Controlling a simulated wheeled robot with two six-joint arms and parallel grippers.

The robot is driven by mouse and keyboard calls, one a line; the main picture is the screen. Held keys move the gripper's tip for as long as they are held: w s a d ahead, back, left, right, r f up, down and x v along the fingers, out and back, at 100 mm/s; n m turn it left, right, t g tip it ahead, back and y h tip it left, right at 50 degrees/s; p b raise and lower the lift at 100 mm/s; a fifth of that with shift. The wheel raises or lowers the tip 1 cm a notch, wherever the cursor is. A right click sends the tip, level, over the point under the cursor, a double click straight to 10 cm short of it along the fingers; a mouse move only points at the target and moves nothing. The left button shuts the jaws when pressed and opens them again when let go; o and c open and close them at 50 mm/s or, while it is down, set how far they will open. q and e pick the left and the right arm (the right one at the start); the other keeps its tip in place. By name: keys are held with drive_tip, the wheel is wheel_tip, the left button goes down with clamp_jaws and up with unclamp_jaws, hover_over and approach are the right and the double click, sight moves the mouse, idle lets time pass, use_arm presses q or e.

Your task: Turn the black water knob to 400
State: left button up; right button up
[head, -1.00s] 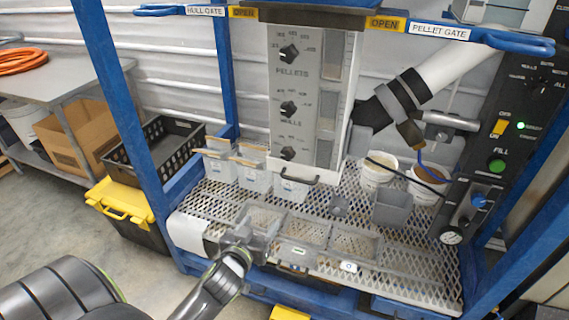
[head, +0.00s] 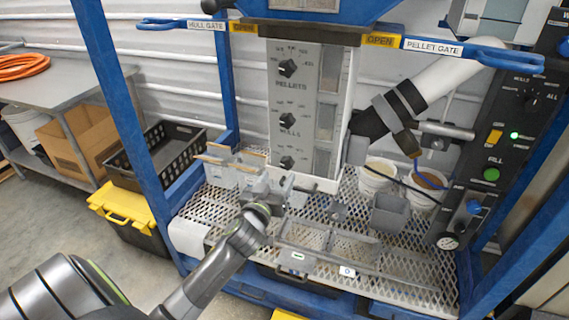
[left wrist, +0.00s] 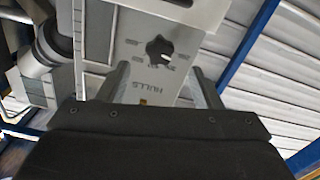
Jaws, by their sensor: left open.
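The lowest black knob (head: 287,162) on the upright grey panel (head: 311,150) sits below the HULLS label; its own label is not readable here. In the left wrist view a black knob (left wrist: 159,49) shows beyond my fingers, beside an upside-down HULLS label, so it appears to be that same lowest knob. My left gripper (head: 287,187) is just below and in front of the panel's lower end. Its fingers (left wrist: 161,82) are spread apart with nothing between them, and the knob is apart from them. The scale numbers are too small to read. My right gripper is out of view.
Several small bins (head: 222,168) stand left of the panel. Buckets (head: 380,177) and a grey scoop-like container (head: 390,213) stand to the right. The mesh shelf (head: 410,262) has a wire tray (head: 320,245) in front. A blue post (head: 122,110) rises at the left.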

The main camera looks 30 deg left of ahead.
sight(285, 165)
use_arm(q)
drive_tip(key=x, duration=0.6)
drive_tip(key=shift+w+p, duration=0.25)
drive_tip(key=shift+p, duration=0.15)
drive_tip(key=c, duration=1)
